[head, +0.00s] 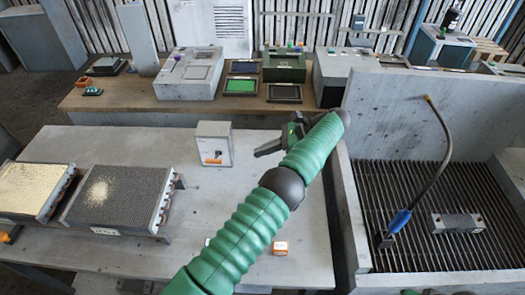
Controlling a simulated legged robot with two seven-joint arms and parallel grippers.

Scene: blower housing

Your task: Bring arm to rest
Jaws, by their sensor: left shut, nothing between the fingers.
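My left arm comes in from the bottom, green and sleeved, and reaches up over the grey table (245,185). My left gripper (259,153) is at the arm's far end, dark, pointing left. It is shut and holds nothing. It is above the table's back right part, just right of a white box with an orange label (214,143). The arm covers part of the table behind it. My right gripper does not show.
Two finned radiator-like blocks (118,197) (30,188) lie at the table's left. A small orange-and-white box (281,248) sits near the front. At right stands a walled grate basin (390,245) with a bent hose (443,130) and a metal block (457,223). A bench with instruments (188,72) is behind.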

